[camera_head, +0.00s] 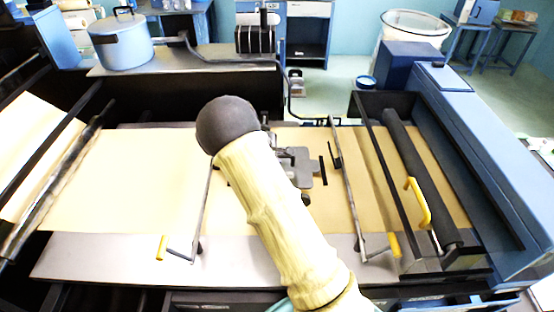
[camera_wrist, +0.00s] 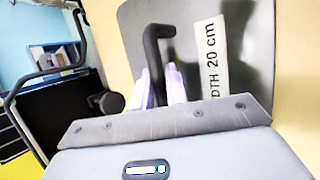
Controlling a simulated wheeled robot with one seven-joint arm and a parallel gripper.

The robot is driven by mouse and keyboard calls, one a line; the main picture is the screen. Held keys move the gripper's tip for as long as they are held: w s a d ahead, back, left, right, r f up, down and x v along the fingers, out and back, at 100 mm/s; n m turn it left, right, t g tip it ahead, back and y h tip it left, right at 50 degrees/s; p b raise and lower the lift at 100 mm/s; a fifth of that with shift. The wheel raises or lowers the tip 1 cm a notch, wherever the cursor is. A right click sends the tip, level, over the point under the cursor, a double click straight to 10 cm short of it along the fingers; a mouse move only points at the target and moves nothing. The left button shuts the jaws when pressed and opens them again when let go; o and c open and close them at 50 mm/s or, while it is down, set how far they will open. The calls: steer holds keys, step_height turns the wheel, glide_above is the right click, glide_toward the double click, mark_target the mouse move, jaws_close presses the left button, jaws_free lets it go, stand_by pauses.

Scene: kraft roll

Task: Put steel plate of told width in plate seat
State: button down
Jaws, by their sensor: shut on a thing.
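In the wrist view a dark steel plate (camera_wrist: 205,75) carries a white label (camera_wrist: 209,60) reading "20 cm", with the word before it partly cut off. A black bent handle (camera_wrist: 153,45) stands out from the plate. The pale fingers of my gripper (camera_wrist: 160,85) are shut on this handle. In the head view my gripper (camera_head: 298,165) is over the kraft paper, partly hidden behind my arm. A narrow dark edge beside it may be the plate. I cannot make out the plate seat for certain.
Kraft paper (camera_head: 120,180) runs across the machine bed. Thin bars with yellow ends (camera_head: 162,246) stand on both sides of my gripper. A dark roller (camera_head: 420,185) and blue housing (camera_head: 480,150) are at right. A blue pot (camera_head: 122,40) and a black slotted rack (camera_head: 255,40) stand behind.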

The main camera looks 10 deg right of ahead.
steer(key=shift+w+f, duration=0.1)
steer(key=shift+f, duration=0.75)
steer(key=shift+f, duration=0.1)
steer(key=c, duration=1.4)
jaws_free()
steer(key=b+v, duration=0.3)
steer(key=v, duration=0.9)
